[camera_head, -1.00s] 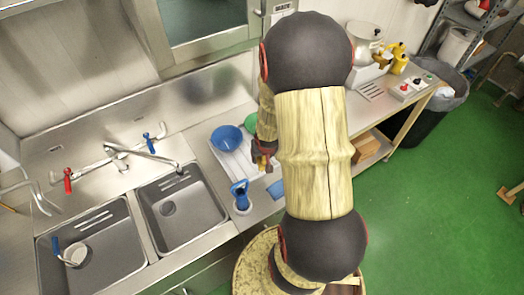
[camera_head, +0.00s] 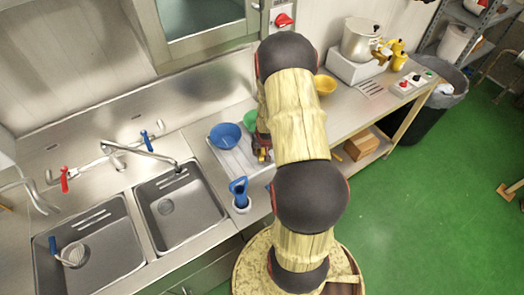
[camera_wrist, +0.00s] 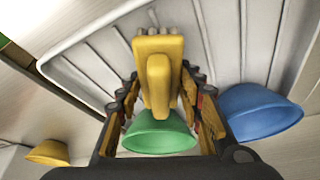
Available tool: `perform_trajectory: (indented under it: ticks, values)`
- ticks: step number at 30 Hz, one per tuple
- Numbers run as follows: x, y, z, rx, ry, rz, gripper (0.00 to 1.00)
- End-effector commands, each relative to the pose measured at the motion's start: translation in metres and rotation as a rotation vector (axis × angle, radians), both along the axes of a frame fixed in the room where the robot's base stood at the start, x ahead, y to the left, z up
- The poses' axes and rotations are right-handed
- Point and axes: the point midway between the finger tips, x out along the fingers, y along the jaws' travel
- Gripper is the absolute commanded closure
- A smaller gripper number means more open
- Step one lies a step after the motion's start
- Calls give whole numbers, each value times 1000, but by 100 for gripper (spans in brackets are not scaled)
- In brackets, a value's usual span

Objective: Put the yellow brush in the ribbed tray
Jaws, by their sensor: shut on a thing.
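The yellow brush (camera_wrist: 158,65) is between the fingers of my gripper (camera_wrist: 160,92), which is shut on it. In the wrist view the brush shows in front of the white ribbed tray (camera_wrist: 95,70); I cannot tell whether it touches the tray. In the head view the tray (camera_head: 228,158) lies on the steel counter right of the sinks. My gripper (camera_head: 262,150) is at the tray's right side there, partly hidden by my arm, and the brush is hard to make out.
A green bowl (camera_head: 250,118) is partly hidden behind my arm. A yellow bowl (camera_head: 325,84) stands farther back. A blue-handled brush in a holder (camera_head: 240,194) stands near the front edge.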

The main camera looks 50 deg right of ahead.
Motion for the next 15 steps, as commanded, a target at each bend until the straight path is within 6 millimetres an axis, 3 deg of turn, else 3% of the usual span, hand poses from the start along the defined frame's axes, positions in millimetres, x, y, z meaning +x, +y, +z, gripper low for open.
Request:
perform_trajectory:
  ticks: [14, 15]
  values:
    - [1, -1, -9, -2, -2, 1, 95]
    - [1, 0, -9, -2, -1, 1, 62]
